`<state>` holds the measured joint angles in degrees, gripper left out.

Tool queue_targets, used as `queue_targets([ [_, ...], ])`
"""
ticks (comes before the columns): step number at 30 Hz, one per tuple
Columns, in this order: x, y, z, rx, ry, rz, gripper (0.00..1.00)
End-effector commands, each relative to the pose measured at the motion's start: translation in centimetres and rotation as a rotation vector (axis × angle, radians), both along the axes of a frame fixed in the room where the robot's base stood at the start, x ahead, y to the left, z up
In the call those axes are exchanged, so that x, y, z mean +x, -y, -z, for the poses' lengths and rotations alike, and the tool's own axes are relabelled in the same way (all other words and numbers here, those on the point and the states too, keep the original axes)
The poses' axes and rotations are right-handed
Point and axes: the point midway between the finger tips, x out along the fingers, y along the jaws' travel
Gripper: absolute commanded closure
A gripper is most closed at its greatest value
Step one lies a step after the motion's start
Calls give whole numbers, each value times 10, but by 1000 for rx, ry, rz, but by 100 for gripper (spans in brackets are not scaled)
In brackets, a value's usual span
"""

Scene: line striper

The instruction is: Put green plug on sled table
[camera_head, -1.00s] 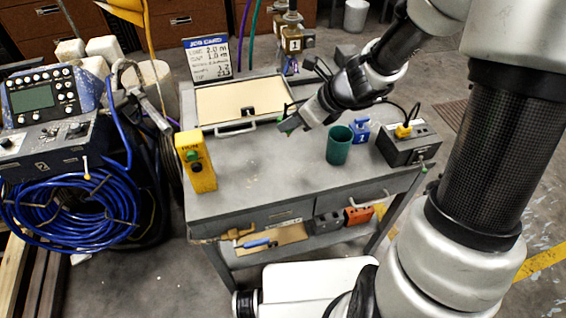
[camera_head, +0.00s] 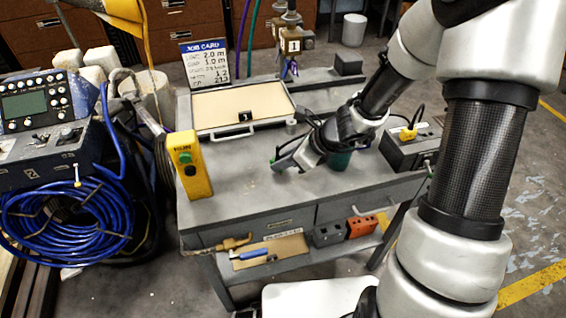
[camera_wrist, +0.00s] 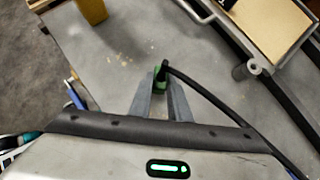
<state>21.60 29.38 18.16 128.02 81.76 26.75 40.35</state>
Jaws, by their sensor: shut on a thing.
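The green plug (camera_wrist: 158,72) is between my fingertips in the wrist view, with a black cable running from it to the lower right. My gripper (camera_head: 280,163) is shut on the plug over the middle of the grey sled table (camera_head: 245,205). In the head view the plug shows only as a small bit of green at the fingertips. The table's bare top also fills much of the wrist view (camera_wrist: 110,65). I cannot tell whether the plug touches the tabletop.
A yellow control box (camera_head: 190,168) stands at the table's left edge. A tan-topped tray (camera_head: 240,106) lies at the back. A grey box (camera_head: 408,150) with a yellow plug sits right. The front left top is clear.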

Motion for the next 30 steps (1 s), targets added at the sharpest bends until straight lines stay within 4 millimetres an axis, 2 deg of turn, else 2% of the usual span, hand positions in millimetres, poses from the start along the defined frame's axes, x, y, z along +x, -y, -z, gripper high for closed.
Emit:
queue_targets([
  [7, 0, 0, 4, 0, 0, -1, 100],
  [8, 0, 0, 2, 0, 1, -1, 78],
  [10, 0, 0, 2, 0, 0, -1, 67],
  [11, 0, 0, 2, 0, 0, -1, 65],
  [19, 0, 0, 1, 0, -1, -1, 65],
  [23, -1, 3, -7, -1, 1, 0, 65],
  [30, -18, 29, -46, -2, 3, 3, 65],
])
